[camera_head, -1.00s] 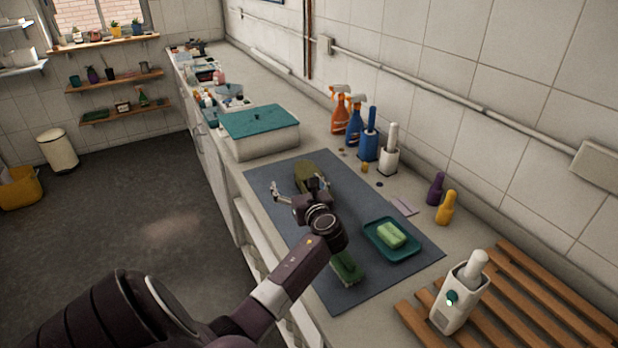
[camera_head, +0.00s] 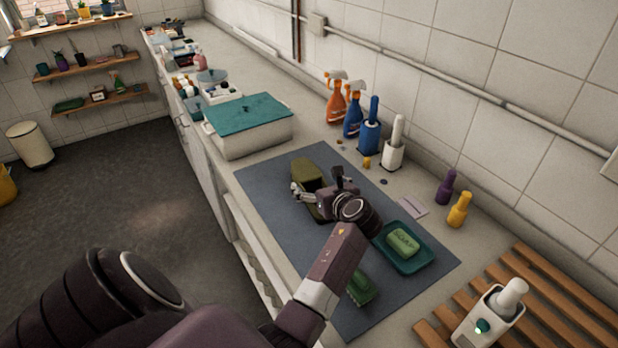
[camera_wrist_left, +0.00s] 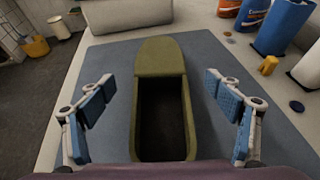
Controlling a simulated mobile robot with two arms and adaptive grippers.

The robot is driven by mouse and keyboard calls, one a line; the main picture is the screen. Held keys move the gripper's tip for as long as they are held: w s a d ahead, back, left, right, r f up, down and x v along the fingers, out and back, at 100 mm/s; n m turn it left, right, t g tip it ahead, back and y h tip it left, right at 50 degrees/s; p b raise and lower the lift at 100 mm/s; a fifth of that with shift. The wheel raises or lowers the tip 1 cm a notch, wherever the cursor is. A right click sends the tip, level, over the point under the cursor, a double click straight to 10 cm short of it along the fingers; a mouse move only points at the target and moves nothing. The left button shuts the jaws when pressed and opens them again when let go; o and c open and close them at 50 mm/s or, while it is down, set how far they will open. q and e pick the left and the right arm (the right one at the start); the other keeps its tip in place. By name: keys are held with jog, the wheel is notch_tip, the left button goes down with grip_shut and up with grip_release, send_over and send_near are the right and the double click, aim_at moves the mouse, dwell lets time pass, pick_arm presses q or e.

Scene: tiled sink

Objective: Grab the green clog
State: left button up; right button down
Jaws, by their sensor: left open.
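The olive-green clog (camera_head: 309,174) lies on the dark blue-grey mat (camera_head: 262,200), its near part partly hidden by my left gripper in the head view. In the left wrist view the clog (camera_wrist_left: 161,62) points away from me, with its closed toe far and its dark open heel end near. My left gripper (camera_head: 318,190) is open. In the left wrist view its fingers (camera_wrist_left: 161,112) stand apart on either side of the clog, with a gap on each side and nothing between them touching it. My right gripper is not in view.
A teal tray (camera_head: 428,262) with green soap (camera_head: 402,241) and a green brush (camera_head: 362,288) lie on the mat's near part. A lidded box (camera_head: 250,140) stands beyond the mat. Spray bottles (camera_head: 336,105) and brush holders (camera_head: 369,138) line the wall side. A wooden rack (camera_head: 545,290) is at right.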

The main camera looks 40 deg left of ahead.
aim_at(310, 177)
pick_arm(q)
jog(key=x, duration=0.3)
jog(key=shift+w+a+f+p, duration=0.15)
jog(key=shift+a+f+p, duration=0.05)
jog(key=shift+a+p, duration=0.15)
jog(key=shift+w+a+f, duration=0.2)
jog(key=shift+a, duration=0.15)
jog(key=c, duration=1.3)
jog(key=shift+c, duration=0.4)
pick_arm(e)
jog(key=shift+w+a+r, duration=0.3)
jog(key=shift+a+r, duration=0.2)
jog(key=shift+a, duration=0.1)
pick_arm(q)
jog(key=shift+r, duration=0.15)
